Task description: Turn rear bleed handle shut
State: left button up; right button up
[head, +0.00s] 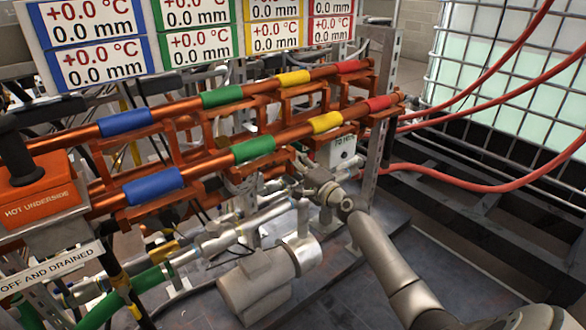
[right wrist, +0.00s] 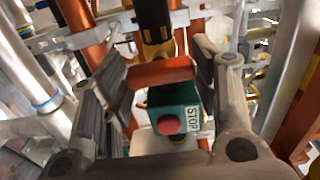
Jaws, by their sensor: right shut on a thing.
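My right arm comes in from the lower right in the head view. Its gripper (head: 306,174) reaches in under the front copper pipe, among the fittings. In the right wrist view the gripper (right wrist: 163,76) is shut on an orange-red handle (right wrist: 160,72), which lies crosswise between the two fingers. A brass fitting and a black part (right wrist: 155,25) stand just behind the handle. I take this to be the bleed handle; the head view does not show it clearly behind my gripper. My left gripper is not in view.
A green box with a red STOP button (right wrist: 168,124) sits close below the handle. Copper pipes with coloured bands (head: 253,149) run above my gripper. A grey motor (head: 255,280) stands below left, and red hoses (head: 450,183) cross at right.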

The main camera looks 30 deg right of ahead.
jog(key=o, duration=1)
jog(key=s, duration=0.8)
jog(key=s+d, duration=0.1)
jog(key=s, duration=0.3)
